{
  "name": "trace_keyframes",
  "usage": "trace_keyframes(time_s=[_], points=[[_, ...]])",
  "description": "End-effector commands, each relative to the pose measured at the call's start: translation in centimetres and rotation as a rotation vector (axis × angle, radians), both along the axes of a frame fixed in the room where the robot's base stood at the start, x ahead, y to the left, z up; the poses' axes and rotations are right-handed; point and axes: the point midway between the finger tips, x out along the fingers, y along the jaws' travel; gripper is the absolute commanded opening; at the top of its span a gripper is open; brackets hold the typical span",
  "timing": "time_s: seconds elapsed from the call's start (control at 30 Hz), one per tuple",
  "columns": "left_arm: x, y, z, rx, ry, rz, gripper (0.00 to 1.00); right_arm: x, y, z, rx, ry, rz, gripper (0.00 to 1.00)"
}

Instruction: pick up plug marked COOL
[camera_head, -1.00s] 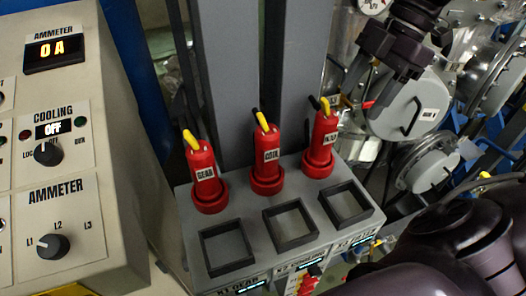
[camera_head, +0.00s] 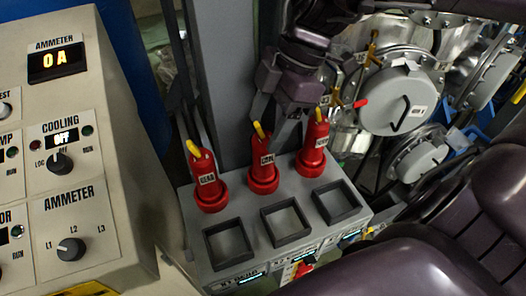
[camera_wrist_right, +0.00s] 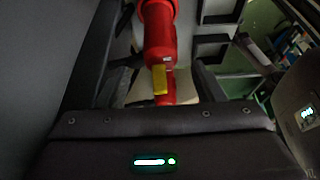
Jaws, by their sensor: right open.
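The red plug marked COOL (camera_head: 263,172) stands upright in the middle of three plugs on a grey socket box, with a yellow tip on top. My right gripper (camera_head: 280,118) is open just above and behind it, fingers pointing down towards its top. In the right wrist view a red plug (camera_wrist_right: 160,45) with a yellow tip shows between the two spread fingers; its label is not readable there. I cannot tell whether a finger touches it. My left gripper is not in view.
A red plug marked GEAR (camera_head: 208,180) stands to the left, and another red plug (camera_head: 312,150) close to the right. Empty square sockets line the front of the grey box (camera_head: 250,215). A control panel (camera_head: 100,130) is at left; metal vessels (camera_head: 395,100) are behind right.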

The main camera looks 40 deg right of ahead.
Motion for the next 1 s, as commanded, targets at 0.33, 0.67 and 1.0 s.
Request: trace_keyframes(time_s=[0.33,0.67,1.0], points=[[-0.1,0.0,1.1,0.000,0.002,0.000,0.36,0.3,1.6,-4.0,0.000,0.005,0.001,0.62],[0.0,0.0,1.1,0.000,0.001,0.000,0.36,0.4,1.7,-4.4,0.000,0.001,0.000,0.58],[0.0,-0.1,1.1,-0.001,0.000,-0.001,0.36,0.4,1.7,-4.4,0.000,0.000,0.000,0.13]])
